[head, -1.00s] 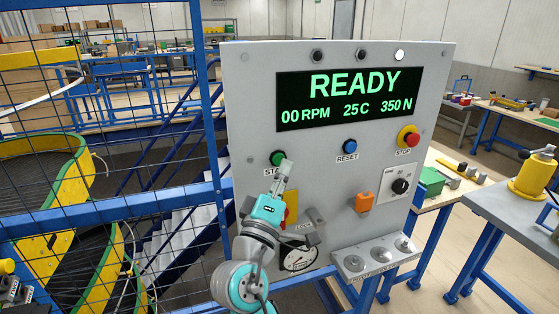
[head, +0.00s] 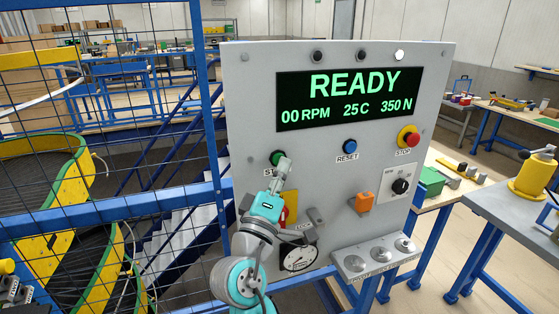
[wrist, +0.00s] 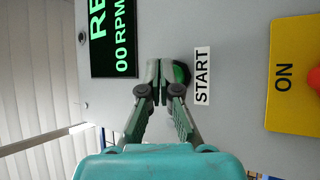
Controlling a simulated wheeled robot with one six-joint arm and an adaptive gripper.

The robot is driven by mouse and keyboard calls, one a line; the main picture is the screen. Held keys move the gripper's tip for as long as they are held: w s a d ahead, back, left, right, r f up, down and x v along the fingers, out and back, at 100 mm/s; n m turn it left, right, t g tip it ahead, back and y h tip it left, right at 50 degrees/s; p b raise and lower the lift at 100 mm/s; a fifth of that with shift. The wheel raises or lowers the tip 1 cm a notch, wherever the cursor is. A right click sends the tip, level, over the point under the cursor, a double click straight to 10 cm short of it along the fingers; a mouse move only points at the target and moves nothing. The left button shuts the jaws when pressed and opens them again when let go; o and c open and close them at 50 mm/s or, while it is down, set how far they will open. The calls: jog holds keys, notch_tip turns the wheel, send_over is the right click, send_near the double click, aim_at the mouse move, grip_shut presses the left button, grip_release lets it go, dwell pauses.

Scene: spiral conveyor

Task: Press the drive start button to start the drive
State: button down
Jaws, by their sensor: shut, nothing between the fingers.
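The green start button (head: 277,157) is on the left of the grey control panel (head: 250,107), partly hidden by my gripper. My gripper (head: 285,160) is shut and empty, with its tips in front of the button. In the wrist view the shut fingers (wrist: 161,68) overlap the left side of the green button (wrist: 182,74), beside the START label (wrist: 202,76). I cannot tell whether the tips touch the button. The display (head: 350,98) reads READY, 00 RPM, 25 C and 350 N.
A blue reset button (head: 350,146) and a red stop button (head: 411,140) are to the right. An orange block (head: 364,201), a selector knob (head: 400,186) and a gauge (head: 298,258) are lower on the panel. A mesh fence (head: 110,205) stands to the left.

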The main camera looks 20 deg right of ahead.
jog(key=shift+w, duration=0.4)
dwell(0.4)
jog(key=shift+s, duration=3.35)
